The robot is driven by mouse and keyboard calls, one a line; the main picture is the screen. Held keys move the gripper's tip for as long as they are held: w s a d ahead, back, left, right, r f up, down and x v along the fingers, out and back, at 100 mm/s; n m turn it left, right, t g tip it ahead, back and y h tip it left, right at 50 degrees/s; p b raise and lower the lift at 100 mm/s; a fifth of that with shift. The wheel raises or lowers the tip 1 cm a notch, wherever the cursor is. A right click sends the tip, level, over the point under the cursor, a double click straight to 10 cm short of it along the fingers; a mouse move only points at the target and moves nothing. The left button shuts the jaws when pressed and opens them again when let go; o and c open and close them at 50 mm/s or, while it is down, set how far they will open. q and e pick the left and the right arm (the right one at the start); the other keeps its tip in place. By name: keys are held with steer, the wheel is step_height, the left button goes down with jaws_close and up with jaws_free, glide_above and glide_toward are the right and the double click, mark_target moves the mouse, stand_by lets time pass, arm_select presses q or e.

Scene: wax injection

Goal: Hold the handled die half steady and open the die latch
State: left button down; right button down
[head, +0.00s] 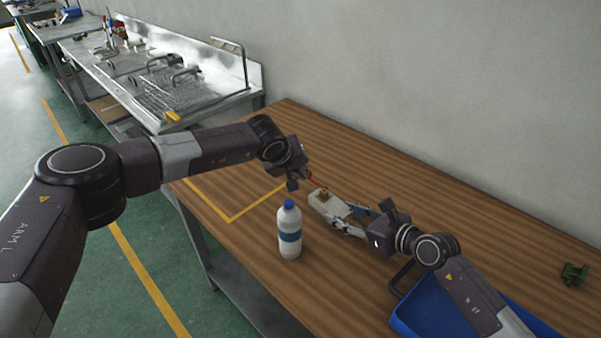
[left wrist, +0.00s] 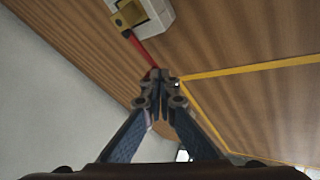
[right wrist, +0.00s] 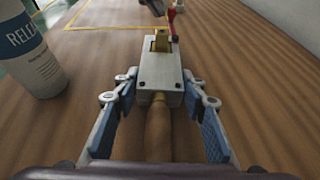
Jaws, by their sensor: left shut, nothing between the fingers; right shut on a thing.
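The die (head: 325,206) is a pale block with a brass piece on top and a wooden handle (right wrist: 158,130). It lies over the wooden table, and I cannot tell whether it touches it. My right gripper (head: 342,219) is shut on the die, one finger on each side of its handled end in the right wrist view (right wrist: 158,92). The red latch lever (left wrist: 143,50) sticks out from the brass piece at the die's far end. My left gripper (left wrist: 158,75) is shut and empty, with its tips at the lever's free end. I cannot tell whether they touch.
A white bottle with a blue cap (head: 290,238) stands close to the die on the table (head: 400,190). A blue crate (head: 408,318) sits beneath my right arm. A small green object (head: 574,274) lies far right. Yellow tape (head: 232,218) marks the table's left part.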

arm_select(q)
steer(key=shift+a, duration=0.1)
steer(key=shift+a, duration=0.3)
steer(key=a, duration=0.3)
steer(key=s+a+r, duration=0.4)
steer(key=r, duration=0.4)
steer(key=shift+a, duration=0.4)
